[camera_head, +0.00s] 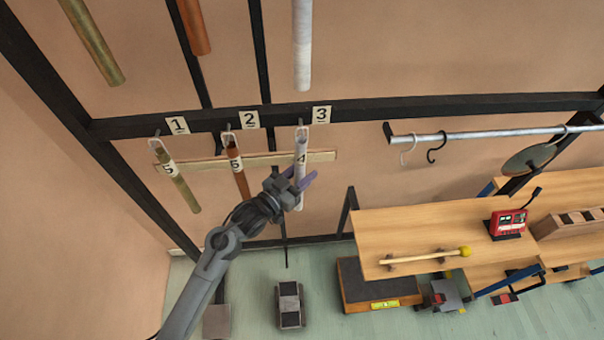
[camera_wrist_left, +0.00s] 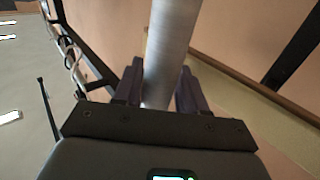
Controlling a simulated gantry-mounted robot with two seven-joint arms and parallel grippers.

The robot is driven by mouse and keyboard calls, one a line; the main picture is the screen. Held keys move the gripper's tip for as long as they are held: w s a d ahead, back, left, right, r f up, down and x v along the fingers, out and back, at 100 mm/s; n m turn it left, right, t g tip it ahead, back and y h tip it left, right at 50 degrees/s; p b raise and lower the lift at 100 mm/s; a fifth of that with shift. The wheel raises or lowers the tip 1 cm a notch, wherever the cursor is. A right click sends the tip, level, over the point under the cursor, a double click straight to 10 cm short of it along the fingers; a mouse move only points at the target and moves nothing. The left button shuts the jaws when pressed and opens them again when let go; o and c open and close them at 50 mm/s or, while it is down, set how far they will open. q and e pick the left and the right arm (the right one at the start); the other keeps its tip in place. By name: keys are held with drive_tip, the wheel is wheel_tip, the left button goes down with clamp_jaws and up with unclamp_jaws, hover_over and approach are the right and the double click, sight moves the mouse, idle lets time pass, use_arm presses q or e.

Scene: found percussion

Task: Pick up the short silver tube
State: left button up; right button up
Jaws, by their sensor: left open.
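The short silver tube (camera_head: 301,160) hangs from the black rack, below the tag 3, and carries the label 4. My left gripper (camera_head: 300,181) is at the tube's lower part in the head view and hides some of it. In the left wrist view, the tube (camera_wrist_left: 168,55) passes between the two purple fingers of my left gripper (camera_wrist_left: 158,88). The fingers are open, one on each side of the tube. My right gripper is in neither view.
A green tube (camera_head: 183,190) and a brown tube (camera_head: 240,178) hang to the left. A wooden strip (camera_head: 205,165) runs behind the tubes. A wooden bench (camera_head: 430,225) with a yellow-headed mallet (camera_head: 425,257) stands at right. Longer tubes hang above, including a silver one (camera_head: 302,45).

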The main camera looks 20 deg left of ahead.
use_arm(q)
clamp_jaws()
drive_tip(key=shift+r, duration=0.15)
drive_tip(key=shift+r, duration=0.55)
drive_tip(key=s+d+b, duration=0.1)
drive_tip(key=s+d, duration=0.3)
drive_tip(key=s, duration=0.4)
drive_tip(key=s+d+b, duration=0.1)
drive_tip(key=s+d, duration=0.3)
drive_tip(key=s, duration=0.4)
